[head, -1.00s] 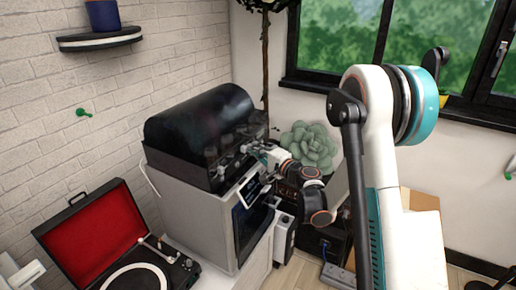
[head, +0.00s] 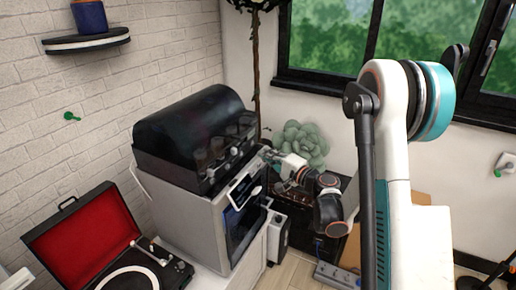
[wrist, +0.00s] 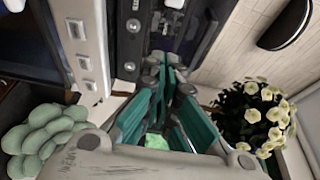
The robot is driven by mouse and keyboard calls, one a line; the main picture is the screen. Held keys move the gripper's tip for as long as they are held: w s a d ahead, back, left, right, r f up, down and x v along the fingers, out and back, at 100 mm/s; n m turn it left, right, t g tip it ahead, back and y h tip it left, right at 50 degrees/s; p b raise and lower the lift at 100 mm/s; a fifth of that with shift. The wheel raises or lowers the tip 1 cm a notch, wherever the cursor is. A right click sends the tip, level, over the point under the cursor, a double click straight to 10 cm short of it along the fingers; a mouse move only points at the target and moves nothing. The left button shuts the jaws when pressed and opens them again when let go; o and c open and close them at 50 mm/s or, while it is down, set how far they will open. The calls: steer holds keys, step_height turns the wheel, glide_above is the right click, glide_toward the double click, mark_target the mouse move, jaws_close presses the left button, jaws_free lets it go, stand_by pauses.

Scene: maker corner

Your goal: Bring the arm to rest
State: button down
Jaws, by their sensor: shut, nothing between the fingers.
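My gripper (head: 267,155) is at the end of my bent arm, in front of the black-topped machine (head: 187,130), near its right front edge. In the wrist view my gripper (wrist: 167,68) has its teal fingers drawn together at the tips, with nothing between them. The machine's dark front with its knobs lies beyond the fingertips. I cannot tell from these views how small the gap to the machine is.
A grey-green succulent (head: 302,143) stands behind my arm. An open red-lined record player (head: 85,243) sits at lower left. White flowers (wrist: 262,118) show at right in the wrist view. A shelf (head: 87,41) hangs on the brick wall. A power strip (head: 336,275) lies below my arm.

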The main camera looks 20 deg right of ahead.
steer(key=shift+v, duration=0.8)
steer(key=s+a+r+n+g+h+p, duration=0.1)
steer(key=s+a+r+n+g, duration=0.25)
steer(key=s+a, duration=0.3)
steer(key=s+a+r+n+g+h+p, duration=0.1)
steer(key=s+a+r+n+g, duration=0.2)
steer(key=s+a+r+n, duration=0.4)
steer(key=s+d+f+n+g+h+b, duration=0.1)
steer(key=s+d+h, duration=0.2)
steer(key=s, duration=0.7)
steer(key=s+d+f+n+g+h, duration=0.1)
steer(key=s+d+f+h, duration=0.1)
steer(key=s, duration=0.9)
steer(key=shift+s+d+f+g+h+b, duration=0.25)
steer(key=shift+s+d+g+h+b, duration=0.15)
steer(key=shift+d, duration=0.45)
steer(key=c, duration=2.4)
jaws_free()
